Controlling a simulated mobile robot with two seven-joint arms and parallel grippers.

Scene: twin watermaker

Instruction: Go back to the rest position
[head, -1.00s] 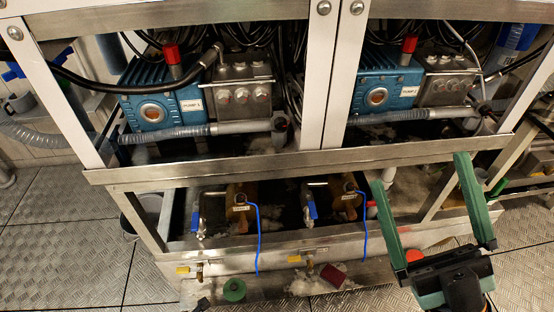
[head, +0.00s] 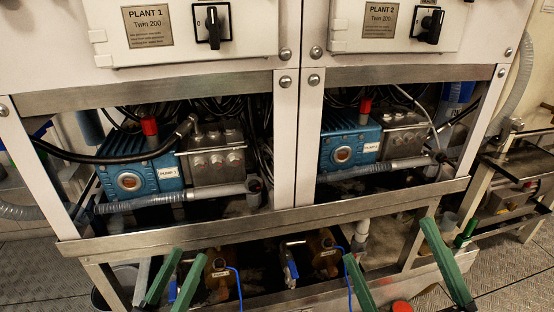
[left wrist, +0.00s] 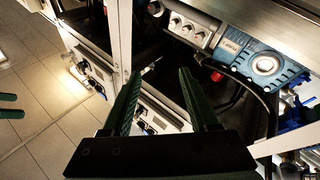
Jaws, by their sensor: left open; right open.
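My left gripper (head: 188,254) is at the lower left of the head view, in front of the machine's lower frame. Its two green fingers are apart with nothing between them. In the left wrist view (left wrist: 160,75) the fingers are also apart and empty, with the frame and a blue pump behind them. My right gripper (head: 388,240) is at the lower right of the head view. Its green fingers are wide apart and empty. The lower parts of both grippers are cut off by the picture's bottom edge.
A white and steel frame holds two blue pumps, pump 1 (head: 135,165) and pump 2 (head: 345,145). Panels with black switches (head: 211,28) are above. A steel rail (head: 250,228) crosses below the pumps. Open floor (head: 497,275) shows at right.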

